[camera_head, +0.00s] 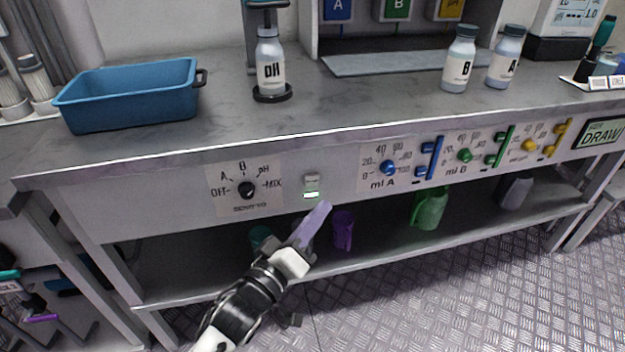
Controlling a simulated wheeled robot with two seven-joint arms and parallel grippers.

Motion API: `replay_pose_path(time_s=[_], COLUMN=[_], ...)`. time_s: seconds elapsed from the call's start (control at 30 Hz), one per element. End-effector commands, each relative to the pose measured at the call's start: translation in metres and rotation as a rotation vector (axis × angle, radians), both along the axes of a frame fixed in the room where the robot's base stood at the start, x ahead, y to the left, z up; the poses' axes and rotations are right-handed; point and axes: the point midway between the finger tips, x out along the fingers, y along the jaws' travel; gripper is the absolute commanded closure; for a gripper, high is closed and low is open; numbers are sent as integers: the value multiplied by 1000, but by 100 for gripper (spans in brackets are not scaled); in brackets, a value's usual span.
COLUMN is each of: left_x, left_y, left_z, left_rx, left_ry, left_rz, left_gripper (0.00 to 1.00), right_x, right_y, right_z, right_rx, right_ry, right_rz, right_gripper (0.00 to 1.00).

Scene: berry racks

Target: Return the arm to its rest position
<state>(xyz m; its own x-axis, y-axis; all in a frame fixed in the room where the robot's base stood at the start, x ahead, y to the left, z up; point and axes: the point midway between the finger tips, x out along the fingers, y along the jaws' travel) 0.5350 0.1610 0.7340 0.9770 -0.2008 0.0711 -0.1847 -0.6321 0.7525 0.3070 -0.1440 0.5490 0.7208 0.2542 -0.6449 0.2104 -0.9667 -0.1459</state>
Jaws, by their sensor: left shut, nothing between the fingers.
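My left arm comes in from the lower left, and its left gripper (322,208) points up toward the bench front. Its pale violet fingers are together with nothing between them. The tip shows just below a small switch (312,180) with a lit green-white strip; I cannot tell whether they touch. The arm lies in front of the lower shelf and hides part of it. My right gripper is not in view.
The bench (345,112) carries a blue tray (130,100), a pH bottle (270,65), bottle B (459,62) and bottle A (505,60). A rotary knob (246,190) sits on the front panel. Purple (343,232) and green (429,208) jugs stand on the lower shelf.

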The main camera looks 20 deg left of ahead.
Motion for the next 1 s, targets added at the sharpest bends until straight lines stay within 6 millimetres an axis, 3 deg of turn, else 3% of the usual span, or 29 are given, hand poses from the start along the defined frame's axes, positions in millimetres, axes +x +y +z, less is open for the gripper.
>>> replay_pose_path(time_s=[0.5, 0.63, 0.77, 1.0], left_x=[0, -9, -45, -163], left_y=[0, 1, 4, 2], left_z=[0, -7, -36, -101], left_rx=[1, 54, 243, 691], left_ry=[0, 43, 186, 499], left_rz=[0, 8, 9, -170], left_gripper=[100, 100, 100, 100], right_x=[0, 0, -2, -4], right_y=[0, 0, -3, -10], right_z=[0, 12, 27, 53], right_rx=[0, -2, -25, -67], right_ry=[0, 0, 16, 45], right_rz=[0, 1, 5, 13], right_gripper=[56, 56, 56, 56])
